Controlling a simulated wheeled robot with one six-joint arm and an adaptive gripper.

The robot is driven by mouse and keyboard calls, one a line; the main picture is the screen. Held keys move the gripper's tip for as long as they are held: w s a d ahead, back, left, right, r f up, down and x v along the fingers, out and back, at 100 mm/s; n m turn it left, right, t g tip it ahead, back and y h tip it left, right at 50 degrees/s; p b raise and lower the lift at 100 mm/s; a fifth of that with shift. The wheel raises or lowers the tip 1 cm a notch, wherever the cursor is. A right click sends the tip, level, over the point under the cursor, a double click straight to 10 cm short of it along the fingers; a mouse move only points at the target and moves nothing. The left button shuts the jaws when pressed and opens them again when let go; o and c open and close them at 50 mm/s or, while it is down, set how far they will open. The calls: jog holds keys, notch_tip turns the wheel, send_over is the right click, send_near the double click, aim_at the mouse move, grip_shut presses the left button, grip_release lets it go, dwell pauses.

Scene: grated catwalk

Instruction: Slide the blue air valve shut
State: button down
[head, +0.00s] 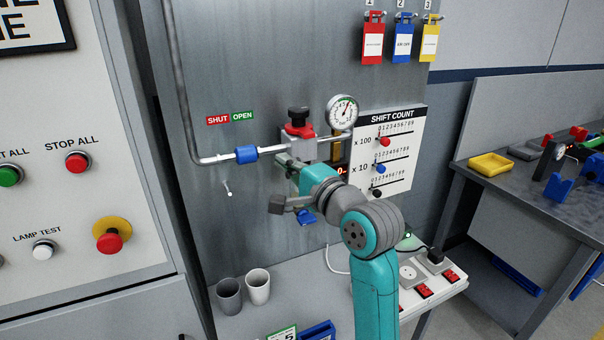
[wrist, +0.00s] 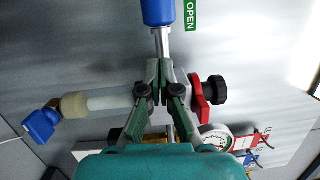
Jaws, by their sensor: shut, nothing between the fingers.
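The blue air valve (head: 246,154) is a blue sleeve on the thin grey pipe, below the OPEN half of the red-and-green SHUT/OPEN label (head: 230,118). SHUT is the left half. In the wrist view the sleeve (wrist: 158,12) is at the top edge, partly cut off. My gripper (head: 283,160) is shut and empty, just right of the sleeve, in front of the pipe or close to it. In the wrist view its fingertips (wrist: 160,66) are together in line with the pipe, with a short bare stretch of pipe between them and the sleeve. I cannot tell whether they touch the pipe.
Right of the sleeve are a valve block with a red-collared black knob (head: 299,128), a gauge (head: 342,112) and the shift count board (head: 388,150). A blue fitting (head: 306,217) hangs below. A small peg (head: 228,188) sticks out lower left. Two cups (head: 258,287) stand below.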

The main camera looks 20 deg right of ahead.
aim_at(245, 160)
jog(key=shift+w+a+r, duration=0.1)
jog(key=shift+w+a, duration=0.3)
jog(key=shift+a, duration=0.4)
jog(key=shift+w+a+r, duration=0.1)
jog(key=shift+w+a, duration=0.3)
jog(key=shift+a, duration=0.35)
jog(key=shift+a, duration=0.1)
jog(key=shift+a, duration=1.8)
jog(key=shift+f, duration=0.1)
